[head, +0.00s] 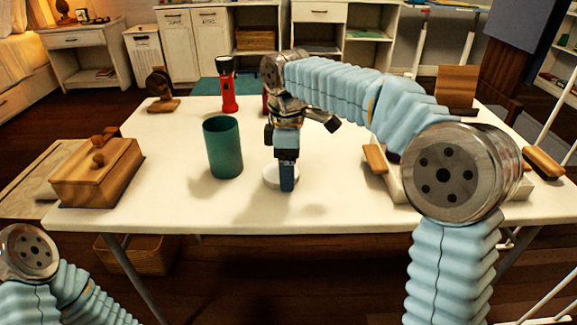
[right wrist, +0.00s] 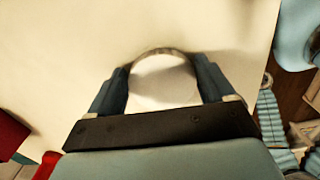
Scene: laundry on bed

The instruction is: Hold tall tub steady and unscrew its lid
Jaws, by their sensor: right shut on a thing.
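The tall teal tub (head: 224,148) stands upright on the white table, its top open with no lid on it. A round white lid (head: 270,176) is low at the tabletop just right of the tub, partly hidden by my right gripper. My right gripper (head: 287,184) points down and is shut on the lid; in the right wrist view the lid (right wrist: 162,85) sits between the two fingers. I cannot tell whether the lid touches the table. The gripper is apart from the tub. Only part of my left arm shows at the lower left; its gripper is out of view.
A wooden box (head: 97,172) stands at the table's left. A red flashlight (head: 228,92) and a dark wooden stand (head: 160,90) are behind the tub. A wooden-handled item (head: 375,158) lies right, partly behind my right arm. The front middle is clear.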

